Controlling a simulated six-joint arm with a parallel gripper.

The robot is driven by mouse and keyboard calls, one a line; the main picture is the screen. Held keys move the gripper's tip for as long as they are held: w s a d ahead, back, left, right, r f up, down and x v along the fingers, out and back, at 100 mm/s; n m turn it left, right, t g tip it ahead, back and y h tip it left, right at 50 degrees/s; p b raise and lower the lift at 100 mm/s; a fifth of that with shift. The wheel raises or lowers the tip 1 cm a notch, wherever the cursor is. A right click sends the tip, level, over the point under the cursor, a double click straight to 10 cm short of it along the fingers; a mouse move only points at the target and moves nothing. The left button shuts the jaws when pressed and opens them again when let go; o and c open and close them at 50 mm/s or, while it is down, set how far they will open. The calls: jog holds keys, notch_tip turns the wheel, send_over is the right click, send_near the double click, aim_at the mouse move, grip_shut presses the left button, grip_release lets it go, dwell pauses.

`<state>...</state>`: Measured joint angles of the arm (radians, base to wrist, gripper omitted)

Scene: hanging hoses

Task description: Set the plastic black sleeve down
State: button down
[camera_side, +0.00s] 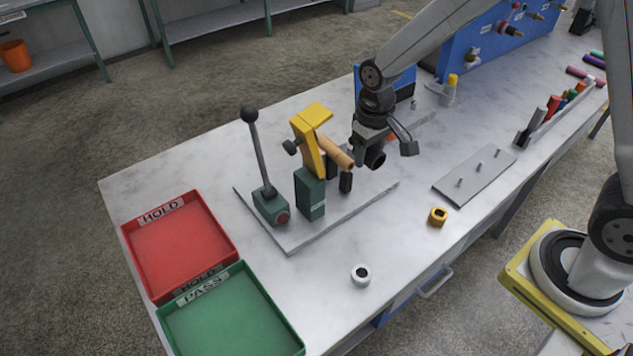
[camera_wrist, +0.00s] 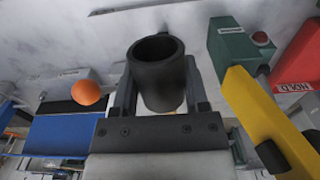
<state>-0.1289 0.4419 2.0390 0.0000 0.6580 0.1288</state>
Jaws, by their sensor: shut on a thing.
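My gripper (camera_side: 368,152) hangs over the middle of the marble-topped bench, just right of the yellow clamp fixture. In the wrist view, my gripper (camera_wrist: 161,92) is shut on the plastic black sleeve (camera_wrist: 158,78), a short hollow dark cylinder with its open mouth showing between the two fingers. In the side view, the sleeve (camera_side: 376,158) shows as a dark round shape at the gripper's end. I cannot tell how far it is above the surface.
A grey plate carries the yellow clamp (camera_side: 313,118) and a black-knobbed lever (camera_side: 250,118). A red HOLD tray (camera_side: 180,245) and a green PASS tray (camera_side: 230,320) stand left. A white ring (camera_side: 361,275), a yellow fitting (camera_side: 438,216) and a pegged plate (camera_side: 470,183) lie at the front.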

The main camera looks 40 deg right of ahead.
jog(key=s+a+f, duration=0.1)
jog(key=s+a, duration=0.7)
jog(key=a, duration=0.6)
jog(key=s+a, duration=0.9)
jog(key=a, duration=0.5)
jog(key=shift+s+a+f+g, duration=0.25)
jog(key=shift+f+g, duration=0.05)
jog(key=shift+f, duration=0.05)
jog(key=shift+w, duration=0.1)
jog(key=w+a+f, duration=0.8)
jog(key=a, duration=0.1)
jog(key=shift+w+f, duration=0.3)
jog(key=shift+w, duration=0.1)
jog(key=shift+w+a+f, duration=0.25)
jog(key=shift+a+f, duration=0.05)
jog(key=shift+f, duration=0.05)
